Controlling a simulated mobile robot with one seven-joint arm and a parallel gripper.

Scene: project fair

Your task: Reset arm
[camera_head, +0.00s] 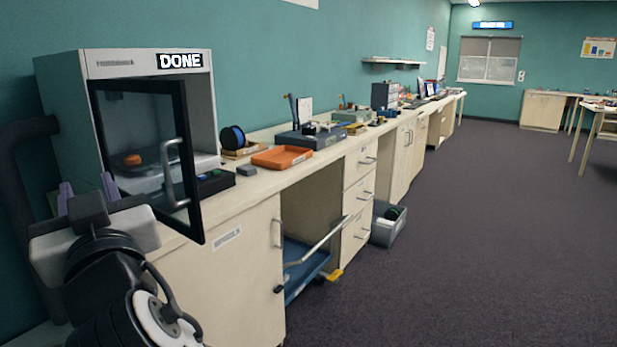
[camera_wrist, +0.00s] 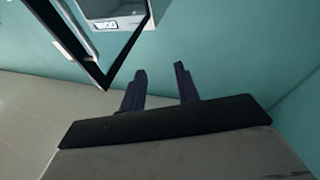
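My gripper (camera_head: 86,190) is at the lower left of the head view, in front of the counter's left end and beside the printer (camera_head: 55,105). In the wrist view, my gripper's two dark fingers (camera_wrist: 160,85) stand apart with nothing between them. The teal wall shows past the fingertips. The printer carries a "DONE" sign, and its dark-framed glass door (camera_head: 150,150) stands open toward the room. An orange round piece (camera_head: 133,160) sits inside on the printer bed. The door's frame also shows at the upper left of the wrist view (camera_wrist: 75,45), close to the fingers.
The long counter (camera_head: 240,195) holds an orange tray (camera_head: 282,157), a dark spool (camera_head: 232,137) and a blue-grey device (camera_head: 311,137). A blue cart (camera_head: 305,265) is under the counter. A grey bin (camera_head: 388,225) stands on the floor. The carpet (camera_head: 470,240) to the right is clear.

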